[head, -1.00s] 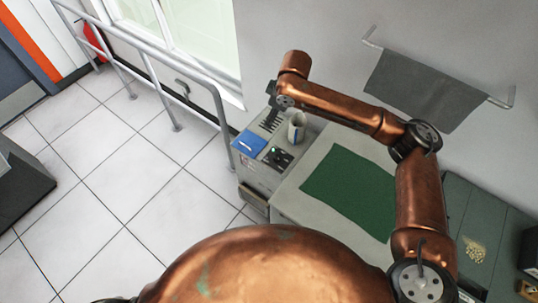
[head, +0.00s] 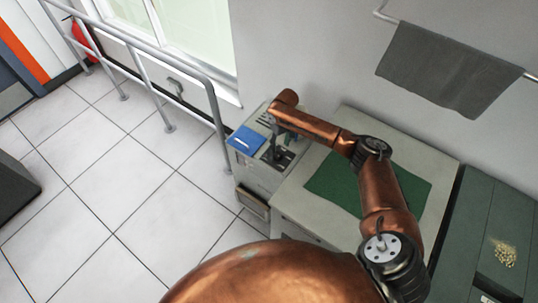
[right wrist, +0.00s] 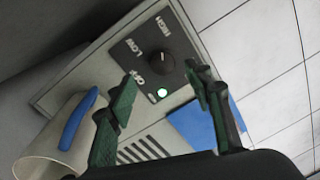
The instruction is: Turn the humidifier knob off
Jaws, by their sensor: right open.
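The humidifier (head: 258,172) is a grey box by the wall. In the right wrist view its dark panel (right wrist: 143,45) carries a round black knob (right wrist: 161,63), with HIGH and LOW printed around it and a third label partly covered by a finger. In the head view my right gripper (head: 276,152) hangs over the box and covers the knob. My left gripper is out of view.
A blue sheet (head: 246,139) lies on the box. A bench with a green mat (head: 333,188) adjoins the box. A rail (head: 212,100) stands left; a grey towel (head: 448,68) hangs on the wall.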

